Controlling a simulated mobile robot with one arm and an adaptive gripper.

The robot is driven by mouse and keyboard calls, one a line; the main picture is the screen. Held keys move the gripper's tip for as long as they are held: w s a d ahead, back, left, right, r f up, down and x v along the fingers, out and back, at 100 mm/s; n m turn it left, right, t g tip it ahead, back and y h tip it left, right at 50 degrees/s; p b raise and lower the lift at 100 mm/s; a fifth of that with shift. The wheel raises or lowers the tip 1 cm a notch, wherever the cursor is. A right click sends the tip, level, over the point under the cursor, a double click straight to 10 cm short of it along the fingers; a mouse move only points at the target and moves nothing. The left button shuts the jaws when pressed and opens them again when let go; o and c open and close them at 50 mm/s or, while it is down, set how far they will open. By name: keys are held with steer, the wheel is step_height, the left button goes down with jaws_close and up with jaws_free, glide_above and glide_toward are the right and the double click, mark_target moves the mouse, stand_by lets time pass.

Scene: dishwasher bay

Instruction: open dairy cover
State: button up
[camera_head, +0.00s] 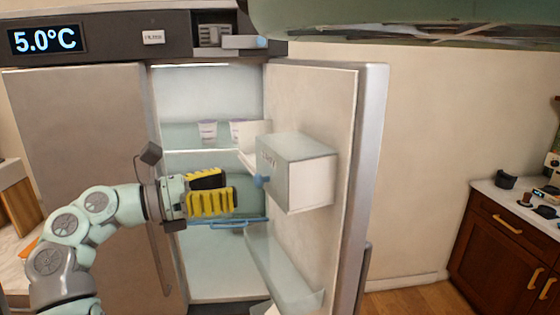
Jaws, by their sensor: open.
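The dairy cover (292,151) is a pale grey-green lid on the white box fixed to the inside of the open fridge door (335,105). It looks closed. Faint lettering and a small blue knob (262,181) show on its side facing the shelves. My gripper (238,190) has yellow ribbed finger pads. It is open and empty, just left of the knob at about the same height. A small gap shows between the fingers and the knob in this view, but the depth between them is hard to tell.
A blue bar (240,222) lies below my gripper, and a clear door bin (290,280) sits below the box. Another fridge door (80,160) is closed at left. Wooden cabinets (508,245) stand far right.

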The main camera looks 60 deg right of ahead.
mark_target(255, 182)
steer(key=p+x, duration=0.1)
steer(key=x, duration=0.1)
steer(key=p+x, duration=0.2)
steer(key=x, duration=0.1)
steer(key=shift+s+d+r, duration=0.2)
steer(key=shift+s, duration=0.05)
steer(key=shift+s+d+f, duration=0.2)
steer(key=shift+d, duration=0.2)
jaws_close()
